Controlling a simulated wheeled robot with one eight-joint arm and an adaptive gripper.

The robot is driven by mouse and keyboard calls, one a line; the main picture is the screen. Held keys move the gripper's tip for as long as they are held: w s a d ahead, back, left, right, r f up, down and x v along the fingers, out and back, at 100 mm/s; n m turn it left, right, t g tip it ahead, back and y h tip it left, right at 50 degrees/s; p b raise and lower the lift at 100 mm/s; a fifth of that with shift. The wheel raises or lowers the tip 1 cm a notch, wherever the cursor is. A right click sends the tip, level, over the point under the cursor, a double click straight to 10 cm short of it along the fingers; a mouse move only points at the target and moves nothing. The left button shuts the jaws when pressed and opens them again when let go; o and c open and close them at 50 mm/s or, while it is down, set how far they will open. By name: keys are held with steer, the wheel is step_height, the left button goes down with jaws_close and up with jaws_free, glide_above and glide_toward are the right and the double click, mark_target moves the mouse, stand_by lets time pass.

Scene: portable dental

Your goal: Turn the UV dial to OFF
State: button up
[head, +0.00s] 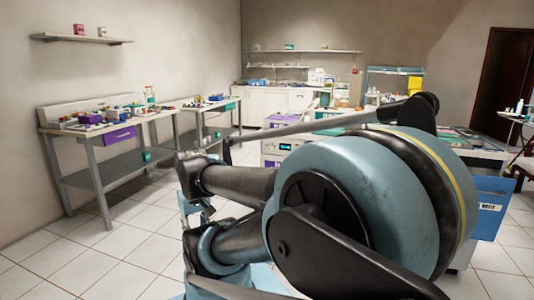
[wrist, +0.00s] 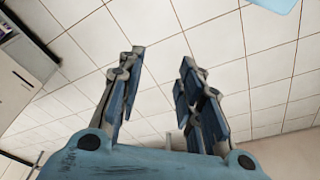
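My gripper (wrist: 160,85) shows in the wrist view with its two blue and grey fingers spread apart. Nothing is between them; only white floor tiles show behind. In the head view my blue and black arm fills the middle and right and hides much of the room. I cannot make out the UV dial in either view. A white and purple cabinet unit (head: 284,147) with small front panels stands behind my arm; I cannot tell whether the dial is on it.
A metal bench (head: 84,140) with a purple drawer (head: 120,137) and small items stands at the left wall. Another bench (head: 206,107) stands beyond it. White counters (head: 270,101) line the back. Tiled floor is clear at front left.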

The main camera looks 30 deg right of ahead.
steer(key=shift+o, duration=0.3)
steer(key=shift+o, duration=1.3)
steer(key=shift+s+r, duration=0.15)
steer(key=w+d+r+m+t+h, duration=0.2)
steer(key=w+d+r+m+h, duration=0.15)
steer(key=w+d, duration=0.65)
steer(key=w+d+r+m+t+h, duration=0.1)
steer(key=w+d+r+m+h, duration=0.25)
steer(key=w+d, duration=0.7)
steer(key=w+d+r+m+t+h, duration=0.2)
steer(key=w+d+r+h, duration=0.15)
steer(key=w+d, duration=0.65)
steer(key=w+d+f+m+t+h, duration=0.1)
steer(key=w+d+f+t+h, duration=0.1)
steer(key=w+d+f, duration=0.6)
steer(key=w+d+f+t+h, duration=0.1)
steer(key=w+d+f+t, duration=0.15)
steer(key=w+d, duration=0.45)
steer(key=s+d+x, duration=0.2)
steer(key=x, duration=1.5)
steer(key=shift+d+f, duration=0.2)
steer(key=shift+f, duration=0.15)
